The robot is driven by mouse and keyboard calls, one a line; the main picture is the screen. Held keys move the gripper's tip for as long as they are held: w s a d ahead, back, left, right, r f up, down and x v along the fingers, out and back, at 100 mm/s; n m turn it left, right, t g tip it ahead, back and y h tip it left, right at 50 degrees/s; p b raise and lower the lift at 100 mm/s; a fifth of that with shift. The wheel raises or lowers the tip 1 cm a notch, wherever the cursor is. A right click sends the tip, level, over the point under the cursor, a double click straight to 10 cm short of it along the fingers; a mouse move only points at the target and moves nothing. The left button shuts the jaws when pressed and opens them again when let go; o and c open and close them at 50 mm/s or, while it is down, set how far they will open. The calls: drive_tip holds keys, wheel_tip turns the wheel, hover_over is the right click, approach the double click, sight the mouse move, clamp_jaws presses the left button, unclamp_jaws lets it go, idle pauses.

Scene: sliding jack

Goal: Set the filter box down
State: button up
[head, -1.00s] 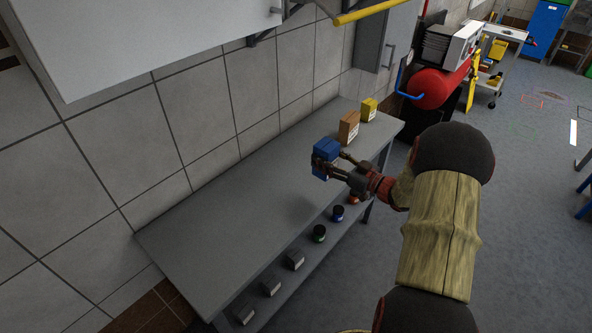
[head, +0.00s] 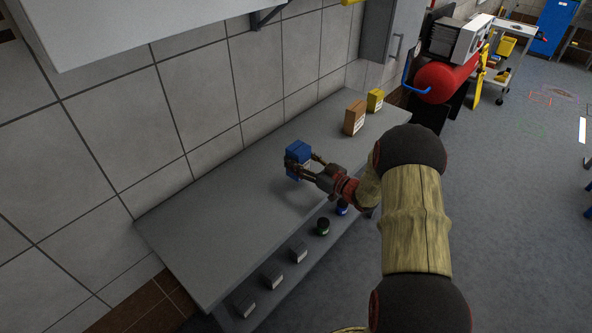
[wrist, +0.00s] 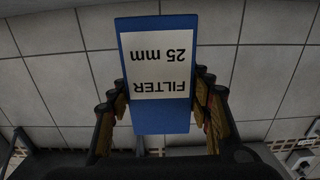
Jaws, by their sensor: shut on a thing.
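The filter box (head: 297,154) is blue, held over the middle of the grey bench (head: 213,220) in the head view. My gripper (head: 309,168) is shut on it from the right side. In the wrist view the blue box (wrist: 157,121) fills the centre, with a white label reading "FILTER 25 mm" upside down. My gripper's fingers (wrist: 160,105) sit on both sides of it in that view. A faint shadow lies on the bench below the box, and the box looks a little above the surface. Its underside is hidden.
An orange-brown box (head: 354,118) and a yellow box (head: 375,100) stand at the bench's far end. The near bench top is clear. A tiled wall and overhead cabinet (head: 150,25) border the bench.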

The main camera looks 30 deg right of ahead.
drive_tip(key=shift+w+a+f, duration=0.25)
drive_tip(key=shift+w+f, duration=0.05)
drive_tip(key=shift+f, duration=0.15)
drive_tip(key=shift+a+f+b, duration=0.1)
drive_tip(key=shift+f+b, duration=0.75)
drive_tip(key=shift+f, duration=0.7)
drive_tip(key=shift+f, duration=0.15)
drive_tip(key=o, duration=1.4)
drive_tip(key=shift+r, duration=0.2)
drive_tip(key=p+v, duration=0.2)
drive_tip(key=v, duration=1)
